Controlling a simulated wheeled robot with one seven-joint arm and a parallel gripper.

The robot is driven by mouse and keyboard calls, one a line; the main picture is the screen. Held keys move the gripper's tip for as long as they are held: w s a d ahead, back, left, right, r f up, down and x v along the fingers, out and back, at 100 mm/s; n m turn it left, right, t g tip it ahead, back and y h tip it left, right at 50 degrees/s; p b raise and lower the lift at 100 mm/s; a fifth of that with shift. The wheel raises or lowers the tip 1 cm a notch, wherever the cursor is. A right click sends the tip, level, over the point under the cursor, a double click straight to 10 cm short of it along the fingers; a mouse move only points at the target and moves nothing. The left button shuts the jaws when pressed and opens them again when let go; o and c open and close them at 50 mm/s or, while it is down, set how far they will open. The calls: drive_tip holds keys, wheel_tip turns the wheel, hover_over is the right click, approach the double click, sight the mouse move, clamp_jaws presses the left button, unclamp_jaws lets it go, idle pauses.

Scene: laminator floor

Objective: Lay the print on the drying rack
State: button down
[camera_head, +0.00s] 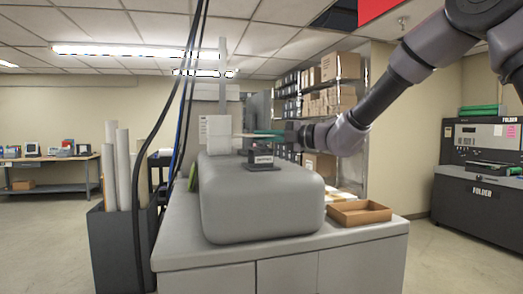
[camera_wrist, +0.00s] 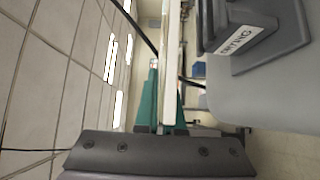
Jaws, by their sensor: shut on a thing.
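My gripper (camera_head: 262,133) comes in from the right with teal fingers, shut on the print (camera_head: 240,135). The print is thin and pale and shows nearly edge-on. In the wrist view it is a long cream strip (camera_wrist: 171,60) between the teal fingers (camera_wrist: 162,100). The drying rack (camera_head: 259,154) is a small dark grey stand with a white label, on top of the rounded grey machine. It also shows in the wrist view (camera_wrist: 275,48), where its label reads DRYING. The print is held above the rack, apart from it. The rack's upper part is partly hidden by the gripper.
The rounded grey machine (camera_head: 260,208) takes up most of the counter (camera_head: 180,243). An open brown tray (camera_head: 359,218) sits at the counter's right. Dark cables (camera_head: 178,120) hang at the left, near a bin of rolls (camera_head: 117,235). Shelves with boxes stand behind; a folder machine (camera_head: 482,195) is far right.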

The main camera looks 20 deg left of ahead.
drive_tip(key=shift+f, duration=2)
drive_tip(key=shift+f, duration=0.1)
drive_tip(key=c, duration=1)
unclamp_jaws()
drive_tip(key=d, duration=0.4)
drive_tip(key=s+d, duration=0.1)
drive_tip(key=d, duration=0.3)
drive_tip(key=s+d, duration=0.1)
drive_tip(key=d, duration=0.3)
drive_tip(key=shift+s, duration=0.15)
